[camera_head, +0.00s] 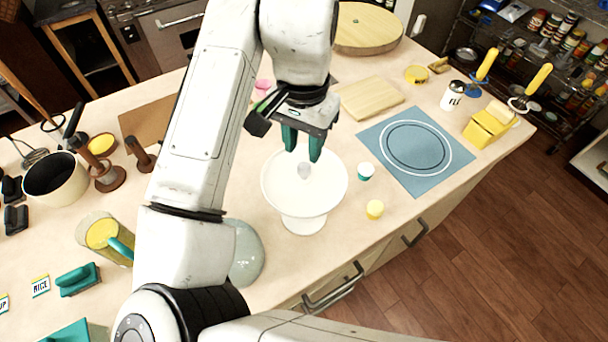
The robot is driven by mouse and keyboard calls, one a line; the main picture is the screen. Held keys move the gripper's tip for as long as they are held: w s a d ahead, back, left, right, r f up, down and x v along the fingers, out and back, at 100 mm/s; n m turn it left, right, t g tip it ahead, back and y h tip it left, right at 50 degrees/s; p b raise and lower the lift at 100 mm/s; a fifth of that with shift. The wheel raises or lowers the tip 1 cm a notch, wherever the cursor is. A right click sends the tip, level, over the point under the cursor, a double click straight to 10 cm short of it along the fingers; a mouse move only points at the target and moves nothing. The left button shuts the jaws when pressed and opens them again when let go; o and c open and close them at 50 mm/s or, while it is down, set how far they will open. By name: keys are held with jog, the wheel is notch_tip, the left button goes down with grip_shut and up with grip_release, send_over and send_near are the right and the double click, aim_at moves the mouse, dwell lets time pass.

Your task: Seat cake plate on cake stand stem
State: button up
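The white round cake plate (275,190) lies level at the middle of the counter, above the white cake stand stem (303,224). The stem's foot shows below the plate's near rim; the joint between plate and stem is hidden, so I cannot tell whether they are fully seated. A small grey piece or mark (304,171) shows near the plate's centre. My gripper (302,153) is above the plate's far part, its two teal fingers pointing down and apart with nothing visible between them. I cannot tell whether the fingertips touch the plate.
A pale, glassy dome (248,255) stands left of the stem, partly behind my arm. A teal-and-white cup (365,172) and a yellow cup (375,209) stand close to the right. A blue mat (435,175) lies further right. The counter's front edge is near the stem.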

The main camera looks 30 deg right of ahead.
aim_at(303, 167)
jog(key=o, duration=0.5)
jog(key=shift+o, duration=0.2)
notch_tip(303, 167, up, 11)
jog(key=b, duration=0.1)
jog(key=shift+f, duration=0.15)
